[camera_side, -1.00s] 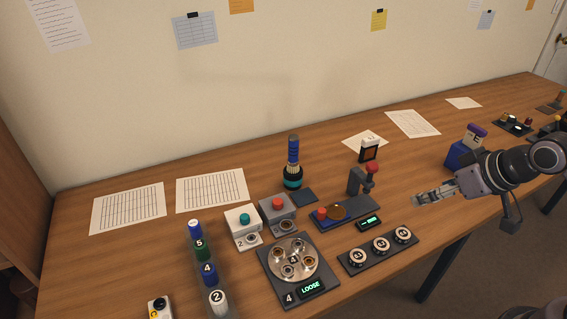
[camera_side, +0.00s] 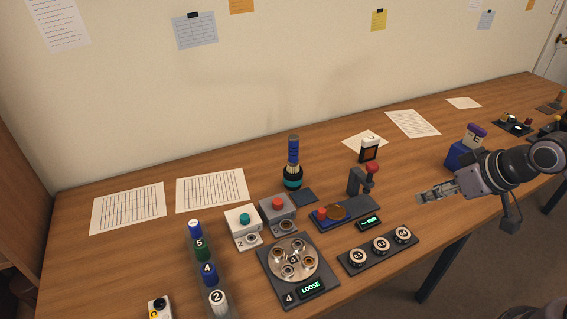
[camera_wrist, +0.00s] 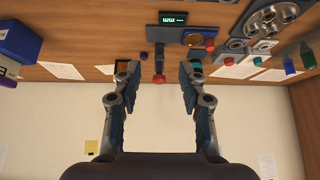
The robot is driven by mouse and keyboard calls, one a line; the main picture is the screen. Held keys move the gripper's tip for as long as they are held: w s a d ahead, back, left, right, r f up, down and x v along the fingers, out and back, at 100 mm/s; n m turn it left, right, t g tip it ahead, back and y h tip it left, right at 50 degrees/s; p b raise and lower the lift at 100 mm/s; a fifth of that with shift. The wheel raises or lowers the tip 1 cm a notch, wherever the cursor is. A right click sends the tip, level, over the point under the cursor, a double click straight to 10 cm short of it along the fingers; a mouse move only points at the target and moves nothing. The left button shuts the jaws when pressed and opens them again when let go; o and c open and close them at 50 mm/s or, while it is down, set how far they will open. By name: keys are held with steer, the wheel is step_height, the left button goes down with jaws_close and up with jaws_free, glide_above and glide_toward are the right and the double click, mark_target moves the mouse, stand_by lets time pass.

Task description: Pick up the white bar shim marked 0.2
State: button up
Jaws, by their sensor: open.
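I cannot read a 0.2 mark on anything in either view. A small dark stand (camera_side: 369,156) with an orange-brown front has a white piece (camera_side: 371,140) at its top; its mark is too small to read, so I cannot tell whether it is the shim. In the wrist view the stand is partly hidden behind a finger. My gripper (camera_side: 424,197) is above the right part of the table, right of and nearer than the stand.
A lever press (camera_side: 358,183) with a red knob stands left of my gripper. A blue box (camera_side: 458,155) holding a white, purple-topped piece is close behind my arm. A rack of round pieces (camera_side: 381,247) and a round-plate fixture (camera_side: 293,258) lie nearer.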

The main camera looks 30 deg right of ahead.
steer(key=w+d+r+m+g, duration=0.2)
steer(key=w+r+m, duration=0.3)
steer(key=w, duration=0.4)
steer(key=m+g, duration=0.5)
steer(key=m, duration=0.8)
glide_above(367, 160)
steer(key=f, duration=1)
steer(key=shift+w+d+f, duration=0.1)
steer(key=shift+w+f, duration=0.1)
steer(key=shift+w, duration=0.15)
steer(key=shift+w+d+f, duration=0.1)
steer(key=shift+d+f, duration=0.05)
steer(key=shift+f, duration=0.45)
steer(key=shift+d+f, duration=0.1)
steer(key=shift+f, duration=5.1)
jaws_close()
